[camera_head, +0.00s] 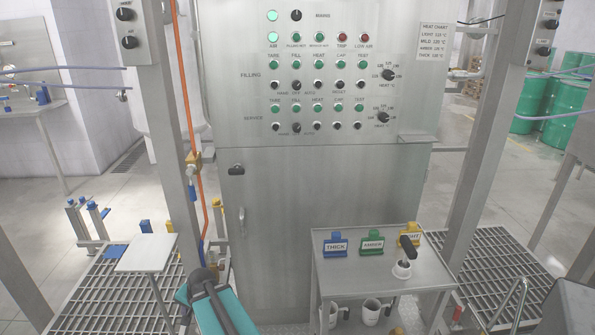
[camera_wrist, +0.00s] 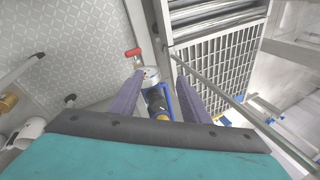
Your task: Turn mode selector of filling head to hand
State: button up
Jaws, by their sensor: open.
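The steel control panel (camera_head: 318,70) faces me in the head view. A row marked FILLING carries green buttons. Below it a dark selector knob (camera_head: 296,85) stands among small labels that seem to read HAND, OFF and AUTO; its pointer position is too small to tell. A similar knob (camera_head: 296,127) sits in the lower row, marked SERVICE. My gripper (camera_wrist: 161,75) is open in the wrist view, its two fingers apart and pointing down toward the floor. It is away from the panel, which does not show in that view.
A steel table (camera_head: 375,275) with blue, green and yellow labelled holders stands at the front right. Steel posts (camera_head: 168,130) flank the panel. An orange hose (camera_head: 185,100) hangs at the left. A red-handled valve (camera_wrist: 133,54) and floor grating (camera_wrist: 215,65) lie below my gripper.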

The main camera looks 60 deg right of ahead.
jog(key=d+r+m+t+h, duration=0.3)
jog(key=d+r+m, duration=0.3)
jog(key=d+r, duration=0.85)
jog(key=d+r+m+t+h, duration=0.25)
jog(key=d+r+m, duration=0.25)
jog(key=d+r, duration=0.9)
jog(key=s+d+r+m+h, duration=0.2)
jog(key=s+r, duration=0.4)
jog(key=r, duration=0.6)
jog(key=s+d+r+m+t+h+p, duration=0.1)
jog(key=s+d+r+m+h, duration=0.2)
jog(key=r, duration=0.9)
jog(key=s+d+r+m+t+h, duration=0.1)
jog(key=s+d+r+m+h, duration=0.2)
jog(key=s+r+m, duration=0.3)
jog(key=s+d+r, duration=0.1)
jog(key=s+r, duration=0.3)
jog(key=r, duration=0.3)
jog(key=shift+p, duration=0.3)
jog(key=shift+d+r, duration=0.1)
jog(key=p+x, duration=0.3)
jog(key=p, duration=0.2)
jog(key=shift+r, duration=0.15)
jog(key=p+x, duration=0.2)
jog(key=p, duration=0.5)
jog(key=shift+w, duration=0.15)
